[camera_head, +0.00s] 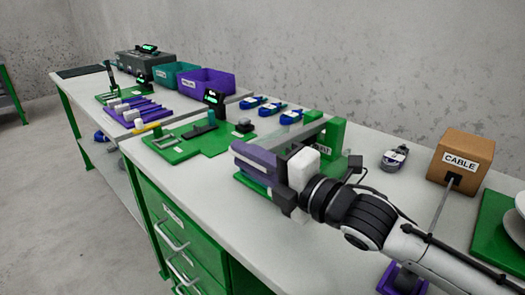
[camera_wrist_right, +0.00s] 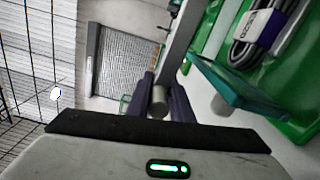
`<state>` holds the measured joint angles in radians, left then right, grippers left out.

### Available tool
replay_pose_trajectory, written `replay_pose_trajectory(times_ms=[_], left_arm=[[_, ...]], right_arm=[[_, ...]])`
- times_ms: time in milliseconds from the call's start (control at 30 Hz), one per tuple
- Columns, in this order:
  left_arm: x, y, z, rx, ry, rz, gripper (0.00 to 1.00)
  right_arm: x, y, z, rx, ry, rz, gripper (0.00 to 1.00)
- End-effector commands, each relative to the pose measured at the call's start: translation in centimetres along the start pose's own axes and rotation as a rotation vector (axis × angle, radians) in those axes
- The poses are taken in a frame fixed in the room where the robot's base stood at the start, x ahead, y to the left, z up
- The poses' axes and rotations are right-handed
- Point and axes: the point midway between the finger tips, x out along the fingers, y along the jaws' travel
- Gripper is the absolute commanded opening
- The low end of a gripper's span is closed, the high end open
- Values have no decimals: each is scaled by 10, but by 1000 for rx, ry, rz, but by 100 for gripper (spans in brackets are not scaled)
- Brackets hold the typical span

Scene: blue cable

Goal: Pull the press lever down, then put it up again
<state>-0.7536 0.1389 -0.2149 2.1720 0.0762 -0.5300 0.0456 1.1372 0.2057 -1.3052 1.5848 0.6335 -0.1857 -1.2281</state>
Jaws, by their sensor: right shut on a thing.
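In the right wrist view, the grey lever bar (camera_wrist_right: 180,45) leads to a round grey handle end (camera_wrist_right: 158,101). My right gripper (camera_head: 258,158) is shut on that handle, and its purple fingers (camera_wrist_right: 158,103) sit on either side of it. The lever looks roughly level, slightly tilted; its exact angle is hard to tell. My gripper and wrist hide part of the press. My left gripper is not in view.
A cable box (camera_head: 462,160) and a cable coil (camera_head: 394,158) stand right of the press. In the wrist view, a labelled coil (camera_wrist_right: 262,28) and a teal plate (camera_wrist_right: 228,85) lie close to the lever.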

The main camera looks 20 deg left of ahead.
Motion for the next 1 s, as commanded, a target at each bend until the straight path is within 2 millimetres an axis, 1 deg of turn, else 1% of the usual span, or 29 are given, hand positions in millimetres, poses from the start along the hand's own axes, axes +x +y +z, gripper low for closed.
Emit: replay_pose_trajectory(times_ms=[200,433,467,500,533,833,933,1000], left_arm=[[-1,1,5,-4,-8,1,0],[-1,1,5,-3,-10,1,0],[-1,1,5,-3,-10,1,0],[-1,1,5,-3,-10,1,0],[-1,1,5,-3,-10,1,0],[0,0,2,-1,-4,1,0],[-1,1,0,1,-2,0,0],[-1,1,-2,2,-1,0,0]], right_arm=[[2,0,-1,-14,3,4,0],[1,0,0,-13,0,4,0],[1,0,0,-12,0,4,25],[1,0,0,-12,0,3,32],[1,0,0,-11,1,3,36],[0,-1,-1,-8,2,1,36],[-8,-1,0,-7,0,0,36],[-18,-1,1,-7,0,0,36]])
